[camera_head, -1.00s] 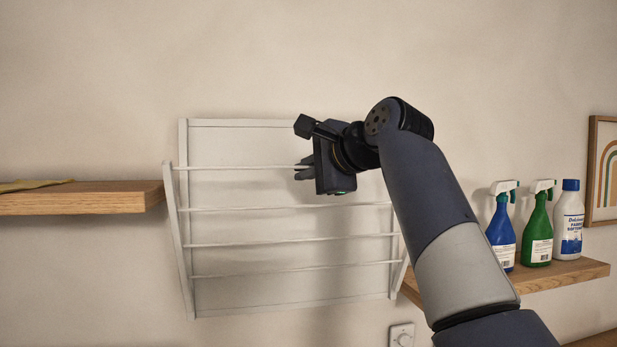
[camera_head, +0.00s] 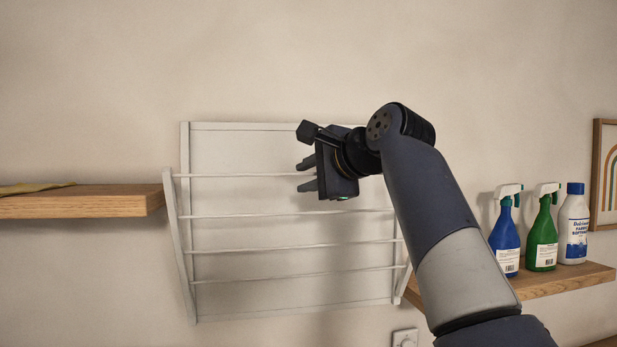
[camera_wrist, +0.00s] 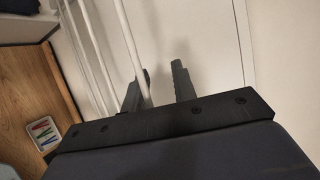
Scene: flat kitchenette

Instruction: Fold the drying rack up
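The white drying rack (camera_head: 187,255) hangs on the wall in the head view. Its front frame with several thin rods is hinged near the bottom, and its top leans a little out from the back panel (camera_head: 240,145). My gripper (camera_head: 307,174) is at the top rod (camera_head: 235,175), right of its middle. Its two dark fingers are apart, one above and one below the rod's line. In the wrist view, a rod (camera_wrist: 131,45) runs down by the left finger, and the gripper (camera_wrist: 160,80) is open. Whether finger and rod touch is unclear.
A wooden shelf (camera_head: 90,206) with a yellowish cloth (camera_head: 35,188) is at left. A right shelf (camera_head: 565,279) holds a blue spray bottle (camera_head: 505,240), a green spray bottle (camera_head: 543,240) and a white bottle (camera_head: 574,225). The wall above the rack is clear.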

